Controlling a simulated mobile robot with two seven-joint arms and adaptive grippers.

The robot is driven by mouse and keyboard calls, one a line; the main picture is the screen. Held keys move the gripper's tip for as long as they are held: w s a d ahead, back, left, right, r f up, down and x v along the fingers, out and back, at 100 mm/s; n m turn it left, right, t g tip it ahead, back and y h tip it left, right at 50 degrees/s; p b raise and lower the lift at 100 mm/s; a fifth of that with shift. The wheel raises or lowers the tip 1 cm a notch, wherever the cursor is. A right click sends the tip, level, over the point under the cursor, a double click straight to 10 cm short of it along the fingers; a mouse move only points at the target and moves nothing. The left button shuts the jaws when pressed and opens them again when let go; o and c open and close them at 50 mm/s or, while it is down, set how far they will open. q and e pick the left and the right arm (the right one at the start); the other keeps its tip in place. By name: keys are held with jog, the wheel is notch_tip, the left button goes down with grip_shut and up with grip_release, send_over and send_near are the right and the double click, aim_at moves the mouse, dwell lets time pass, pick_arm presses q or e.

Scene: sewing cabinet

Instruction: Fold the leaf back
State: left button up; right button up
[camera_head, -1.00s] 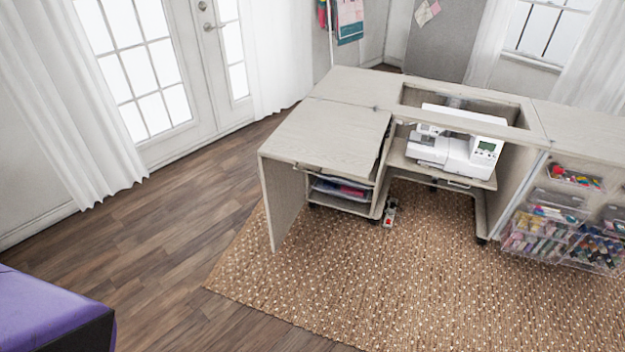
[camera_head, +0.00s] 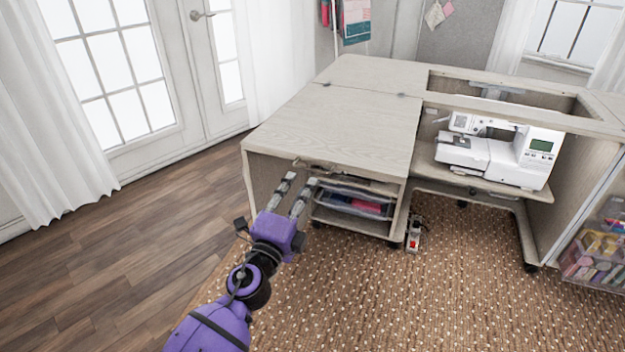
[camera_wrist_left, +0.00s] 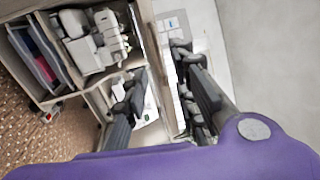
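The leaf (camera_head: 330,130) is a pale wood-grain panel lying flat at the left of the sewing cabinet, level with the cabinet top. A supporting side panel (camera_head: 264,178) stands below its left end. My left gripper (camera_head: 300,180) is in front of the leaf's near edge, its two dark fingers spread apart. In the left wrist view, the gripper (camera_wrist_left: 160,60) has its fingers apart with a pale wooden edge (camera_wrist_left: 153,75) showing between them. I cannot tell whether either finger touches the leaf. My right gripper is not in view.
A white sewing machine (camera_head: 500,150) sits in the cabinet opening. Drawers (camera_head: 350,203) are under the leaf, and a foot pedal (camera_head: 414,234) lies on the brown rug (camera_head: 380,300). Clear tubs (camera_head: 597,255) hang at right. Wood floor (camera_head: 140,250) is clear at left.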

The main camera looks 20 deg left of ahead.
aim_at(311, 169)
pick_arm(q)
jog(key=w, duration=0.3)
jog(key=w+r, duration=0.1)
jog(key=w, duration=0.3)
jog(key=shift+w+d+r, duration=0.1)
jog(key=shift+r, duration=0.1)
grip_shut()
